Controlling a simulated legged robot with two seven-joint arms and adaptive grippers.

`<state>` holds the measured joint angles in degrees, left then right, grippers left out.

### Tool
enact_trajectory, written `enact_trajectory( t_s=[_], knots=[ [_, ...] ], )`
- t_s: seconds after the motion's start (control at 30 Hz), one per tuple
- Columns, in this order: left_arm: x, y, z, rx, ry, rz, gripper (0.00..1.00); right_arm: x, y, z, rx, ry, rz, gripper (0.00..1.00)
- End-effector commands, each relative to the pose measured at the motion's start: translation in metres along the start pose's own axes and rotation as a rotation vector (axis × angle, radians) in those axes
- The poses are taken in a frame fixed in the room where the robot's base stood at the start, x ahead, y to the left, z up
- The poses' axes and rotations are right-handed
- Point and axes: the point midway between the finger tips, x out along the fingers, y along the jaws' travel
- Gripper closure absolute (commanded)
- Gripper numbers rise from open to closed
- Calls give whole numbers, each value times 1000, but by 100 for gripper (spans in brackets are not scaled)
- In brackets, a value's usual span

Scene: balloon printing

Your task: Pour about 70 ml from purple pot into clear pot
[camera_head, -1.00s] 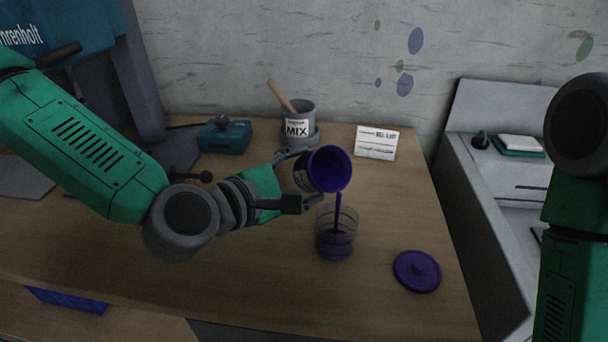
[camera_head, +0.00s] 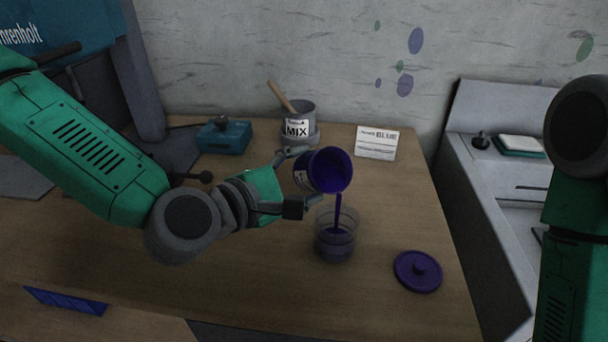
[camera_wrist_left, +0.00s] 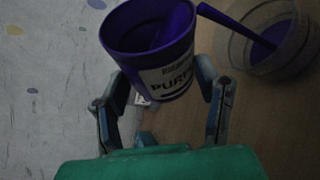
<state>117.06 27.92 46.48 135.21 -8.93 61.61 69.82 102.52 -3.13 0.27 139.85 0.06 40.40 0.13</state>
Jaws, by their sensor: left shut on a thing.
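The purple pot (camera_head: 325,171) is tilted to the right above the clear pot, and a purple stream (camera_head: 338,212) runs from its lip down into it. My left gripper (camera_head: 302,180) is shut on the purple pot. In the left wrist view the pot (camera_wrist_left: 152,55) with its "PURP" label sits between the two fingers (camera_wrist_left: 160,110). The clear pot (camera_head: 336,234) stands upright on the table with purple liquid in its lower part. It also shows in the left wrist view (camera_wrist_left: 285,50). My right arm shows at the right edge; its gripper is out of view.
A purple lid (camera_head: 418,271) lies on the table (camera_head: 230,285), right of the clear pot. A grey MIX pot (camera_head: 298,125) with a wooden stick, a teal device (camera_head: 224,136) and a white card (camera_head: 377,143) stand at the back. A grey unit (camera_head: 480,210) borders the table's right side.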

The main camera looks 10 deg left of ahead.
Motion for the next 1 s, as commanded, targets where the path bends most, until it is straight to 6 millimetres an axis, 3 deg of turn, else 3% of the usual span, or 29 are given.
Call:
enact_trajectory(
  t_s=[1.0],
  knots=[
    [0,0,0,41,-1,17,78,3,0,0,0,0,0,60]
  ],
)
